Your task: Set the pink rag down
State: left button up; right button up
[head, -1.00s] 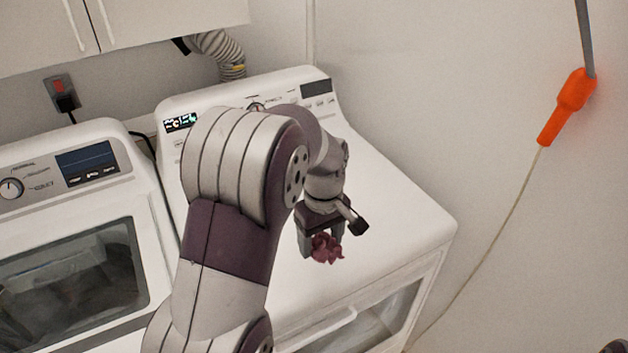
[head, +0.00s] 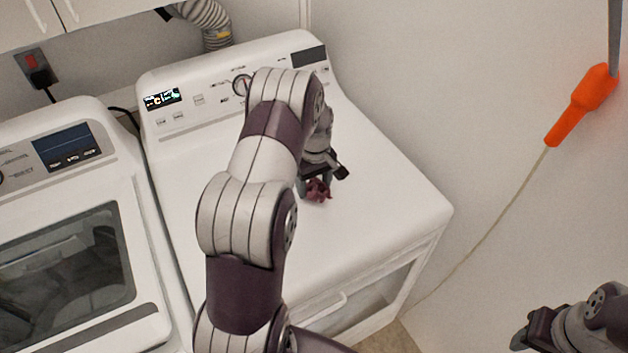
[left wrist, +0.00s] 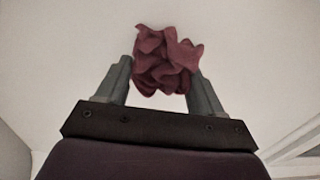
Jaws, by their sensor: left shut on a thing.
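The pink rag (head: 318,191) is a small crumpled dark-pink bundle over the white top of the right-hand machine (head: 390,195). My left gripper (head: 315,188) is shut on it, pointing down. In the left wrist view the rag (left wrist: 166,60) sits bunched between the two grey fingers of the left gripper (left wrist: 163,75), with the white surface behind it. I cannot tell whether the rag touches the top. My right gripper (head: 522,335) shows at the bottom right, away from the machines; its jaw opening is not clear.
A second white machine (head: 150,290) with a dark window stands at the left. The control panel (head: 285,72) rises behind the right machine's top. An orange handle (head: 580,105) with a cord hangs by the right wall. The top is clear around the rag.

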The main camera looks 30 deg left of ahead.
pick_arm(q)
jog(key=shift+s+d+f, duration=0.1)
jog(key=shift+s+f, duration=0.15)
jog(key=shift+f, duration=0.05)
jog(key=shift+w+f, duration=0.15)
jog(key=shift+f, duration=0.05)
jog(key=o, duration=1)
jog(key=shift+r, duration=0.15)
